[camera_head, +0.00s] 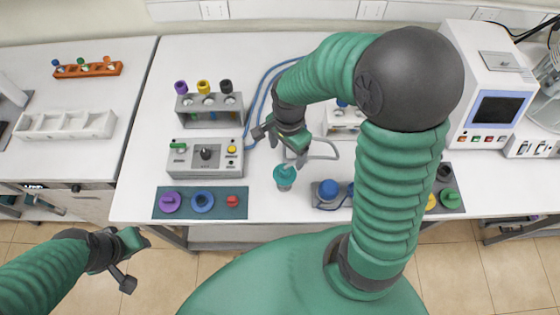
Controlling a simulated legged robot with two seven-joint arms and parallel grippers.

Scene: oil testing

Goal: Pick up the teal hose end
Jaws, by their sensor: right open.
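My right gripper (280,147) is open above the middle of the white table, its fingers pointing down and apart. Just below it stands a small teal-topped piece (285,172) with a clear lower part. I cannot tell whether this is the hose end, or whether a finger touches it. A blue hose (262,88) curves over the table behind the gripper, partly hidden by my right arm. A grey hose (325,157) loops to the right of the gripper. My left gripper (136,262) is open and empty in front of the table, at lower left.
A grey control box (206,158) and a rack with coloured caps (209,108) stand to the left. A blue-knobbed block (328,193) is at right, near my arm. A screened machine (492,85) stands at far right.

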